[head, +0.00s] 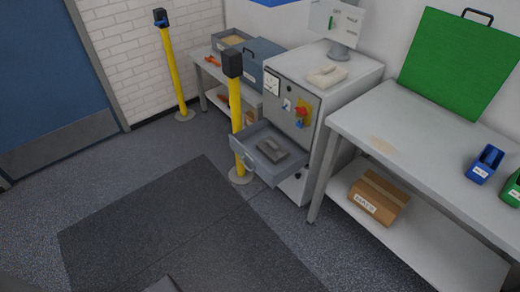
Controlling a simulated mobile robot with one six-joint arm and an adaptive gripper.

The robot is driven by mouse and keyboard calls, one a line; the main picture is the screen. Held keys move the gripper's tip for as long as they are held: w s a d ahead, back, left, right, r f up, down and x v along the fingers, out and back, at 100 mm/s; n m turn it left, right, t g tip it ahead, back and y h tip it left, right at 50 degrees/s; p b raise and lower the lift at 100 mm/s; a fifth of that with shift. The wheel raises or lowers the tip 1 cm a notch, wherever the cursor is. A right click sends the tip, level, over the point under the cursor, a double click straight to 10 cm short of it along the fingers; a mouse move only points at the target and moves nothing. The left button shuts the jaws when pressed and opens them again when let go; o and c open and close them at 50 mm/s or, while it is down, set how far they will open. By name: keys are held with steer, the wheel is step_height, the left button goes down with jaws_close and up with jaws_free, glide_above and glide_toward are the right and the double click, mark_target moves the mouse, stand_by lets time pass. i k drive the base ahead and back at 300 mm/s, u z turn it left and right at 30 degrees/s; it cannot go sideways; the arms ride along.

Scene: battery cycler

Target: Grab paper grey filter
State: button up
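I cannot identify a paper grey filter with certainty. A dark grey block-like thing (271,149) lies in an open grey drawer (247,139) that sticks out from the front of the light grey cabinet (350,70). A cream, flat thing with a raised part (326,77) lies on the cabinet top. Both are too small to tell what they are. My gripper is not in view.
A yellow post (235,115) stands just left of the drawer, another (175,75) by the brick wall. A bench (420,125) on the right holds a green case (459,63) and blue dispenser (485,164); a box (378,197) sits below. The dark mat (170,225) is clear.

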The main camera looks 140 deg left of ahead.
mark_target(274, 151)
steer(key=u, duration=0.7)
steer(key=k, duration=0.2)
steer(key=u, duration=2.45)
steer(key=i, duration=0.65)
steer(key=z, duration=0.05)
